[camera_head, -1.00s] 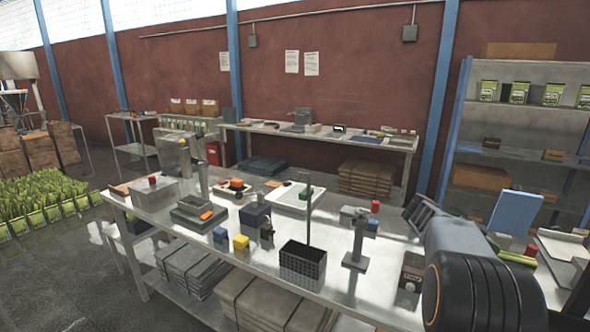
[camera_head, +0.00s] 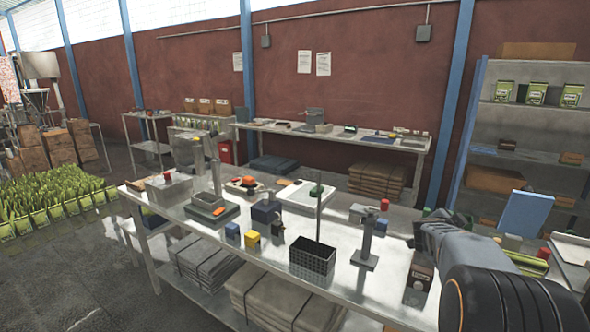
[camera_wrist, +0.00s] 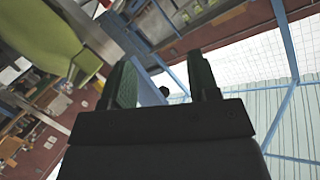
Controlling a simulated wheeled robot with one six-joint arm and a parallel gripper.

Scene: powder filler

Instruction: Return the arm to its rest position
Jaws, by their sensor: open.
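My arm (camera_head: 490,282) reaches in from the lower right of the head view, above the right end of the metal workbench (camera_head: 402,225). Its far end points away over the bench, and the gripper is mostly hidden there. In the wrist view, my gripper (camera_wrist: 162,82) shows two dark green-faced fingers spread apart with nothing between them. The wrist view is tilted and looks past the fingers at the roof, windows and blue frames. A large lime-green shape (camera_wrist: 50,35) fills its upper left; I cannot tell what it is.
On the bench stand a black mesh basket (camera_head: 312,258), a grey stand (camera_head: 371,240), a yellow block (camera_head: 253,239) and a dark box (camera_head: 418,278) close to my arm. A blue panel (camera_head: 524,212) stands right of the arm.

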